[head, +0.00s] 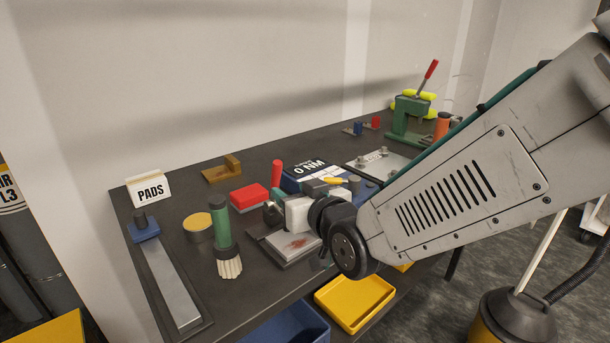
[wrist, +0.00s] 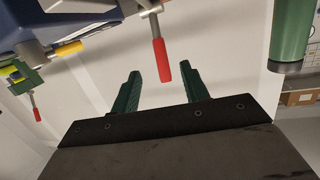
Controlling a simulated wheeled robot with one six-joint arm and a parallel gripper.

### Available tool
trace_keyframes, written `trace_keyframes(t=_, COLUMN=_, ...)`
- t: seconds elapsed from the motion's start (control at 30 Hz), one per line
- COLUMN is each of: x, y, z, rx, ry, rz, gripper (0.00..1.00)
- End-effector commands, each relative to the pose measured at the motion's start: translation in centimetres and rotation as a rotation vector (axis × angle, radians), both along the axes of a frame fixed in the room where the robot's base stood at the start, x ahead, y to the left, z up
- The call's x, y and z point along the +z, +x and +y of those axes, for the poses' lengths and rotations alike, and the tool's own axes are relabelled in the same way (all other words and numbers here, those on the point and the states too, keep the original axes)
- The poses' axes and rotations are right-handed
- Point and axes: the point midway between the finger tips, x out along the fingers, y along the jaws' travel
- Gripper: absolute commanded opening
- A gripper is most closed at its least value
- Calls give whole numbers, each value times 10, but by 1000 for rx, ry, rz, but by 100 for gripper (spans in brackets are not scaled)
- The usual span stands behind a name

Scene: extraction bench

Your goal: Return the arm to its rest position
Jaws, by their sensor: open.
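My arm reaches in from the right in the head view, its dark wrist joint (head: 350,240) over the front of the bench (head: 240,305). My gripper (wrist: 160,68) shows in the wrist view with its two green fingers spread apart and nothing between them that I can see held. A red-handled lever (wrist: 161,60) appears beyond the fingers; whether it touches them I cannot tell. In the head view the fingers are mostly hidden by the wrist and I cannot make them out clearly.
A green-handled brush (head: 221,230) stands left of my wrist, near a yellow-topped tin (head: 198,224) and a red block (head: 249,197). A yellow tray (head: 355,302) lies below the bench's front edge. A green press (head: 408,115) stands at the far right end.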

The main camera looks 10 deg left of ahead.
Motion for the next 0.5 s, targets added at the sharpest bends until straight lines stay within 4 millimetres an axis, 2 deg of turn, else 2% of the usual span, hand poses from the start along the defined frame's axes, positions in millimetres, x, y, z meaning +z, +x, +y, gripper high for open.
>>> trace_keyframes(t=0.07, x=-16, y=-3, z=-1, rx=5, ry=-48, rz=63, gripper=45)
trace_keyframes(t=0.17, x=-52, y=-16, z=-8, rx=20, ry=-161, rz=206, gripper=45)
trace_keyframes(t=0.27, x=-76, y=-35, z=-29, rx=23, ry=-280, rz=358, gripper=45)
trace_keyframes(t=0.37, x=-88, y=-52, z=-64, rx=1, ry=-385, rz=509, gripper=45)
trace_keyframes(t=0.5, x=-88, y=-83, z=-129, rx=-58, ry=-509, rz=724, gripper=45)
